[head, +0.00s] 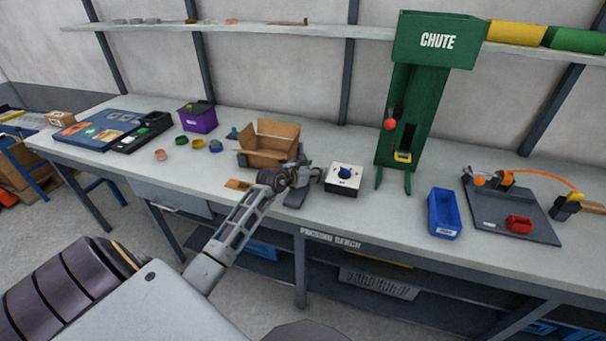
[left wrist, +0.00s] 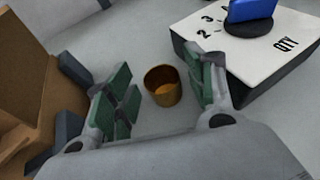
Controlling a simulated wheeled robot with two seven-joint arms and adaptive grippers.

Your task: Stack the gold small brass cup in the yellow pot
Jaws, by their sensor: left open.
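The gold brass cup (left wrist: 163,92) stands upright on the bench in the left wrist view, its open top toward the camera. My left gripper (left wrist: 160,86) is open, with its green-padded fingers on either side of the cup in that view and gaps between. I cannot tell how far the fingertips are above the bench. In the head view my left gripper (head: 308,176) is between the cardboard box and the dial box, and the cup is hidden there. A small yellow pot (head: 198,143) sits at the bench's left, among similar small pots. My right gripper is not in view.
The cardboard box (head: 266,158) and white-topped dial box (head: 344,177) flank the gripper closely. Green (head: 182,140), blue (head: 215,146) and pinkish (head: 160,155) pots surround the yellow one. A purple bin (head: 198,120) stands behind them. The green chute (head: 410,110) rises at right.

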